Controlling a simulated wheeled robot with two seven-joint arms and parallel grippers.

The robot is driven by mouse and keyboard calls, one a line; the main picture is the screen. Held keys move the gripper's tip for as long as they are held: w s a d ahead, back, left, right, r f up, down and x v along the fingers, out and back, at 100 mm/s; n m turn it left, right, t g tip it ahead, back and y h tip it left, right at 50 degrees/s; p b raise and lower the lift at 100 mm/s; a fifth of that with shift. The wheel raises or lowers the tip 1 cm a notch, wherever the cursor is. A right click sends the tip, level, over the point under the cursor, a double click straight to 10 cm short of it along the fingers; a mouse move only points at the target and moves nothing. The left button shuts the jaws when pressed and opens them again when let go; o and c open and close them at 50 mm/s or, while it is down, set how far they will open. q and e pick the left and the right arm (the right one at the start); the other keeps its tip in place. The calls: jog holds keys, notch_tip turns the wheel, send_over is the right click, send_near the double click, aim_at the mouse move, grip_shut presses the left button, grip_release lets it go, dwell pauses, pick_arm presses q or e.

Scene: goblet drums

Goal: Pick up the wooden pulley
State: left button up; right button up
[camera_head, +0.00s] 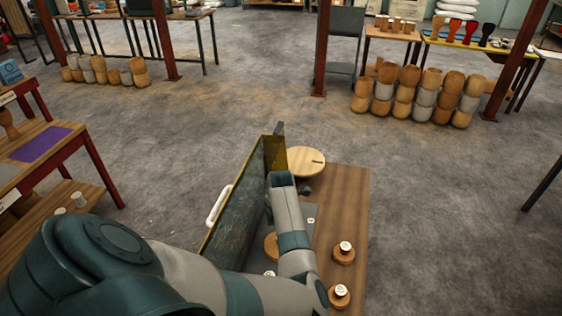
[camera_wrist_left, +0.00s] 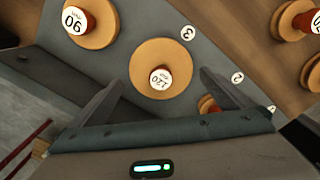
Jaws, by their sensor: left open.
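Several wooden pulleys show, each a round wooden disc with a hub and a white label. In the left wrist view, one wooden pulley (camera_wrist_left: 140,85) marked 120 lies on a grey board between and beyond the fingertips of my open left gripper (camera_wrist_left: 162,80). The fingers do not visibly touch it. Another wooden pulley (camera_wrist_left: 93,35), whose label reads 90 or 06, lies at the upper left. In the head view my left arm reaches over the table and hides part of a pulley (camera_head: 270,247). My right gripper is not in view.
Two more pulleys (camera_head: 342,256) (camera_head: 339,298) rest on the bare wooden table (camera_head: 345,205). A larger wooden disc (camera_head: 306,160) is at its far end. An upright dark panel (camera_head: 235,210) with a white handle stands along its left side. Open floor lies to the right.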

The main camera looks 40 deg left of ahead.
pick_arm(q)
notch_tip(320, 180, down, 3)
jog(key=shift+d+r+p, duration=0.1)
jog(key=shift+r+p, duration=0.05)
jog(key=shift+p, duration=0.5)
jog(key=shift+f, duration=0.65)
jog(key=c, duration=0.8)
